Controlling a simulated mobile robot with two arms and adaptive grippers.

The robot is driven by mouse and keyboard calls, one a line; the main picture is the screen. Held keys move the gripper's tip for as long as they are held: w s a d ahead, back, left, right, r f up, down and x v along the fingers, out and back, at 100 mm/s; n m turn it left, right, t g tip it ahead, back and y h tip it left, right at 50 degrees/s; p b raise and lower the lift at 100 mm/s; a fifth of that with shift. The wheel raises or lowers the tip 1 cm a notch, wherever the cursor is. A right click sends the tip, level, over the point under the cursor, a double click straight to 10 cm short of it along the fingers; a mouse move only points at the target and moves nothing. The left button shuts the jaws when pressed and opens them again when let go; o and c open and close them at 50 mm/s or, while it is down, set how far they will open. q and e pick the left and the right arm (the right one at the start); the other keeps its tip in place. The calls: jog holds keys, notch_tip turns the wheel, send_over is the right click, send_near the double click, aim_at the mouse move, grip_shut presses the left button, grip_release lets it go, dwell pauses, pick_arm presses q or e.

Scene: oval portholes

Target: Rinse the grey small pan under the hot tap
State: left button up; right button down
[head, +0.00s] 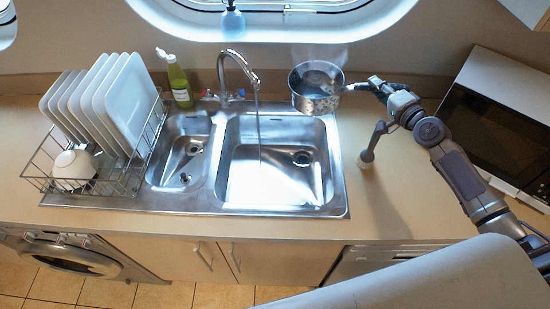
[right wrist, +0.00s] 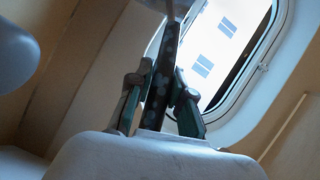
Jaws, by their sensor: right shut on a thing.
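The grey small pan (head: 318,101) is in the air by the right rear corner of the sink's large basin (head: 262,165), opening upward, with pale patches on its side. My right gripper (head: 376,86) is shut on its handle, to the right of the pan. In the right wrist view both fingers (right wrist: 160,98) close on the dark, spotted handle (right wrist: 162,75). The tap (head: 232,62) is running, and a thin stream falls into the large basin, left of and apart from the pan. Small red and blue marks show at the tap's base. My left gripper is not in view.
A dish rack (head: 45,173) with several white plates (head: 125,100) and a white bowl (head: 74,166) stands left. A green bottle (head: 179,82) is behind the small basin (head: 188,150). A microwave (head: 500,125) stands right. A blue bottle (head: 232,20) is by the porthole.

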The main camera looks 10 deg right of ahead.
jog(key=shift+s+a+r+n, duration=0.15)
jog(key=shift+s+a+n, duration=0.25)
jog(key=shift+a+n, duration=0.3)
jog(key=s+a+f+n+t+b, duration=0.1)
jog(key=s+a+f+n+b, duration=0.2)
jog(key=f+b, duration=0.4)
jog(key=s+a+f+n+t+b, duration=0.1)
jog(key=a+f+n+b, duration=0.2)
jog(key=a+f+b, duration=0.3)
jog(key=r, duration=0.1)
jog(key=r+n, duration=0.1)
jog(key=s+a+r+n+y, duration=0.1)
jog(key=shift+a+t+p, duration=0.1)
jog(key=shift+t+p, duration=0.25)
jog(key=shift+t, duration=0.05)
jog(key=shift+a+r, duration=0.1)
